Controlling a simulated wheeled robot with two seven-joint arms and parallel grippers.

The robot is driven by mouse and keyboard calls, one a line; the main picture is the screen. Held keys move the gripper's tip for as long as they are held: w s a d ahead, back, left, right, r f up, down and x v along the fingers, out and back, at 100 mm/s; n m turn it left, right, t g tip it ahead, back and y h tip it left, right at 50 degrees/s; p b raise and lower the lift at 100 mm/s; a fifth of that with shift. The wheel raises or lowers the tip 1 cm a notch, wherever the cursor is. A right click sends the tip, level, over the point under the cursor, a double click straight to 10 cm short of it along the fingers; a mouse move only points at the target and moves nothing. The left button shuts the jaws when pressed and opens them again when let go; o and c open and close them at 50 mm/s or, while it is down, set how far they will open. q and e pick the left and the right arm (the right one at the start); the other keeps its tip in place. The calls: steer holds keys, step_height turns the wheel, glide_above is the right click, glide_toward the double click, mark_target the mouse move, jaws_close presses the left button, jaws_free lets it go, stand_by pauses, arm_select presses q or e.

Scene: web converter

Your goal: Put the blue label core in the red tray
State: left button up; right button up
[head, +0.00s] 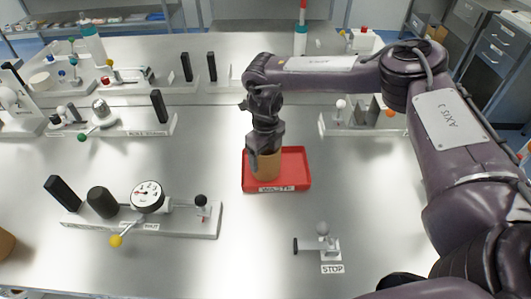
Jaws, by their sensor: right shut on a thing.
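My right gripper (264,150) points down over the red tray (297,172) and is shut on a tan-brown core (267,167). The core is upright and overlaps the tray's left half in the picture. I cannot tell whether its bottom touches the tray floor. No blue shows on the side of the core that I see, and the gripper hides its top. The tray has a white label on its front that seems to read WASTE. My left gripper is not in view.
A gauge station (148,197) with a yellow-knobbed lever stands front left. A STOP lever (323,240) stands front right of the tray. A brown round thing (5,243) is cut off at the left edge. Bare metal table lies around the tray.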

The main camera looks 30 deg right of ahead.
steer(key=shift+f, duration=0.25)
steer(key=shift+f, duration=0.15)
steer(key=o, duration=1)
steer(key=shift+o, duration=0.2)
